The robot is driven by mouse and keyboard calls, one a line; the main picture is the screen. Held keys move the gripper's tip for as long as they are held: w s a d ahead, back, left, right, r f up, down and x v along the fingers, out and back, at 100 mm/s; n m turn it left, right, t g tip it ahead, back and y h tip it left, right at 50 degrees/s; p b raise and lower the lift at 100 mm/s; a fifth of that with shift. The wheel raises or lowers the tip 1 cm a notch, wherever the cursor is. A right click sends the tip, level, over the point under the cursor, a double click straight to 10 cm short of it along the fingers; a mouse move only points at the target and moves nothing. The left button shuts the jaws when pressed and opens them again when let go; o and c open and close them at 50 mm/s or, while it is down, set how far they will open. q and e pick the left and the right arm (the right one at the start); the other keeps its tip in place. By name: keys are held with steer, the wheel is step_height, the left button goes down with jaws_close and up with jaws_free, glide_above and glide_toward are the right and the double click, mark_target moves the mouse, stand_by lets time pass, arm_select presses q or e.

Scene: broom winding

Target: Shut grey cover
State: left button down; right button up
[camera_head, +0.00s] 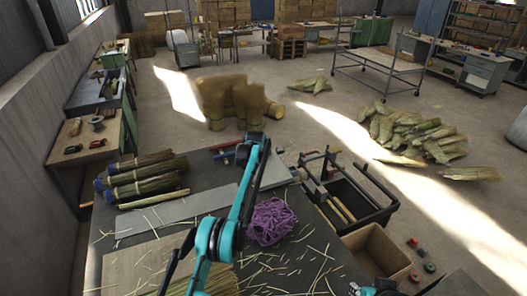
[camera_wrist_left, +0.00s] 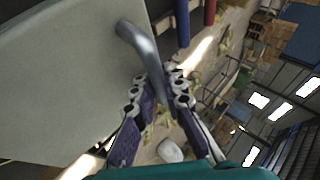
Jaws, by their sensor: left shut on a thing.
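A grey cover (camera_wrist_left: 65,80) fills the left of the left wrist view as a broad, flat panel. A curved metal handle (camera_wrist_left: 138,42) stands out from its right side. My left gripper (camera_wrist_left: 158,84) is shut on this handle, with its fingers on both sides of the bar's end. In the head view, my teal left arm rises over the workbench and hides its own gripper and most of what it holds. I cannot clearly tell the cover there. My right gripper (camera_head: 374,288) shows only partly at the bottom edge; its fingers are unclear.
The workbench (camera_head: 150,180) holds bundled stalks (camera_head: 145,175), purple cord (camera_head: 271,221) and loose straw. A black open-topped frame (camera_head: 350,195) and a cardboard box (camera_head: 375,255) stand to the right. Red (camera_wrist_left: 209,12) and blue (camera_wrist_left: 183,22) bars lie near the handle.

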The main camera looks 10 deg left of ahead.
arm_select(q)
steer(key=c, duration=1.9)
jaws_free()
steer(key=shift+o, duration=0.2)
steer(key=shift+r, duration=0.1)
steer(key=shift+v, duration=0.85)
steer(key=v, duration=1)
steer(key=shift+s, duration=0.15)
